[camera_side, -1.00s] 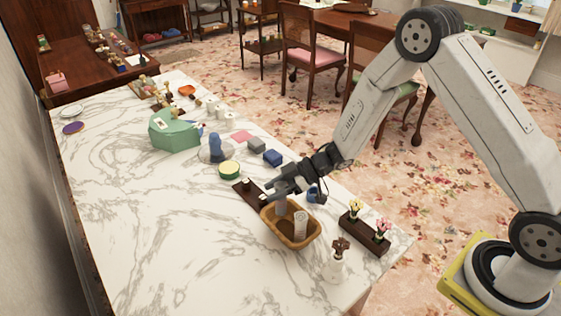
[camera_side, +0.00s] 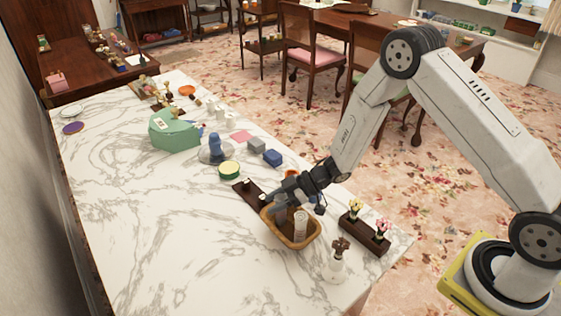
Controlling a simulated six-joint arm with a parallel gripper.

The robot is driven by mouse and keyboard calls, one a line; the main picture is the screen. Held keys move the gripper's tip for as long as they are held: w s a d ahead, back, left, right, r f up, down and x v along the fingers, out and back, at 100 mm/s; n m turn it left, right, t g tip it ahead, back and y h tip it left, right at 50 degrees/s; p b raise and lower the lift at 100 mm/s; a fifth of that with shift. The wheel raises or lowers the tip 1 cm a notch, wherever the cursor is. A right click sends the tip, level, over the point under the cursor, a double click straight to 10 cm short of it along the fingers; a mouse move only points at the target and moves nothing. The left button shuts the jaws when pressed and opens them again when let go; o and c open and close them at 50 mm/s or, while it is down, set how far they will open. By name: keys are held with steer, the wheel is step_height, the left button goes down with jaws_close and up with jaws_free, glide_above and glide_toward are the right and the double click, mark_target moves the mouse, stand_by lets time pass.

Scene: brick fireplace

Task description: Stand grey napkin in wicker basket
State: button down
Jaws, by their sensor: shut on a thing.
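The wicker basket (camera_side: 283,238) is a tan, open rectangular basket near the front right of the marble table. My gripper (camera_side: 274,201) is over its far left rim, pointing down and left. It is shut on the grey napkin (camera_side: 281,215), a small grey upright roll. The napkin's lower part is inside the basket, and its top is partly hidden by the fingers. I cannot tell whether it touches the basket floor. A pale patterned roll (camera_side: 301,222) stands upright in the right part of the basket.
A dark wooden tray (camera_side: 247,191) lies beside the basket's far left side. A white vase with brown flowers (camera_side: 337,265) and a dark planter (camera_side: 362,233) stand to the right. A green-topped tin (camera_side: 229,171) is farther back. The table's left front is clear.

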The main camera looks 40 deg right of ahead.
steer(key=shift+c, duration=1.2)
jaws_free()
steer(key=shift+f, duration=0.1)
steer(key=shift+r, duration=0.2)
steer(key=v, duration=0.5)
steer(key=shift+d, duration=0.15)
step_height(320, 180, up, 7)
steer(key=shift+w, duration=0.1)
